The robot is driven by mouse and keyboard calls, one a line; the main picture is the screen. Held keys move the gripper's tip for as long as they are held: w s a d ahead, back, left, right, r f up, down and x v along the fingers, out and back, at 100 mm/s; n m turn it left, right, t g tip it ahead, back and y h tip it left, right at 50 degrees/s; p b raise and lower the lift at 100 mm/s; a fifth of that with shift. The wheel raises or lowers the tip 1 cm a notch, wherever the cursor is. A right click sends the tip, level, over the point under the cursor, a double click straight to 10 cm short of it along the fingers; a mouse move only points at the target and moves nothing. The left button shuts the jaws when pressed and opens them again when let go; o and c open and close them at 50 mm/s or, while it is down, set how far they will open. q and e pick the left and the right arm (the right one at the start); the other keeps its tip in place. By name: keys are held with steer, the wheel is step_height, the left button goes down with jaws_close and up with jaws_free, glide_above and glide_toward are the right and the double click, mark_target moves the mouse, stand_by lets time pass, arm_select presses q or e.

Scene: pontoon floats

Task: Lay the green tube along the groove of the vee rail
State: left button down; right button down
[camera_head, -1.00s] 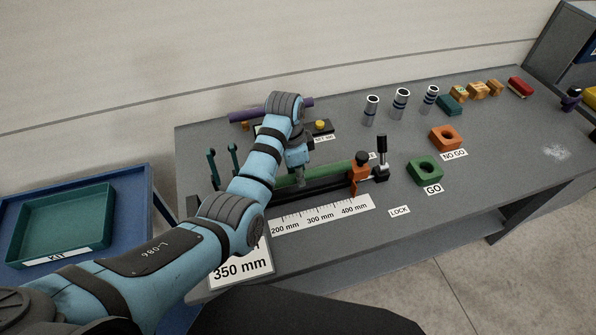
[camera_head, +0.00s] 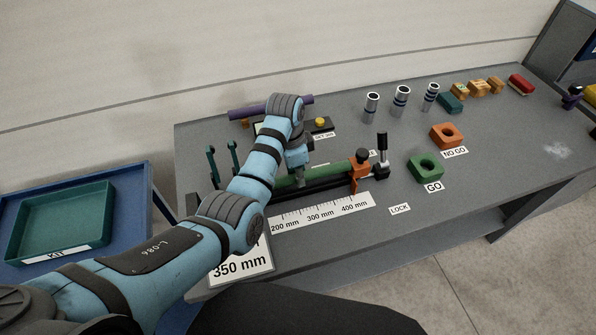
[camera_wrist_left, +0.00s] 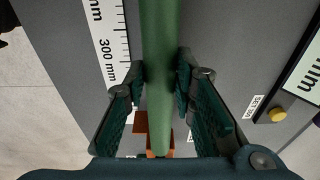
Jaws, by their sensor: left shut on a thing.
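The green tube (camera_head: 330,173) lies lengthwise just over the dark vee rail (camera_head: 328,186), with its right end at the orange stop (camera_head: 360,174). My left gripper (camera_head: 301,180) is shut on the tube near its middle. In the left wrist view the fingers (camera_wrist_left: 160,84) close on both sides of the green tube (camera_wrist_left: 160,30). The tube looks parallel to the rail, but I cannot tell whether it rests in the groove, as the tube and gripper hide it. My right gripper is not in view.
A ruler strip (camera_head: 322,213) lies in front of the rail. A purple tube (camera_head: 246,113) lies behind my arm. Green (camera_head: 425,172) and orange (camera_head: 446,138) gauge blocks sit to the right.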

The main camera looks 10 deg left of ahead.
arm_select(q)
steer(key=shift+f+b, duration=0.8)
steer(key=shift+f, duration=0.85)
steer(key=c, duration=1.3)
jaws_free()
steer(key=shift+r, duration=0.1)
steer(key=r, duration=0.7)
steer(key=shift+s+a+r, duration=0.25)
steer(key=shift+a, duration=0.15)
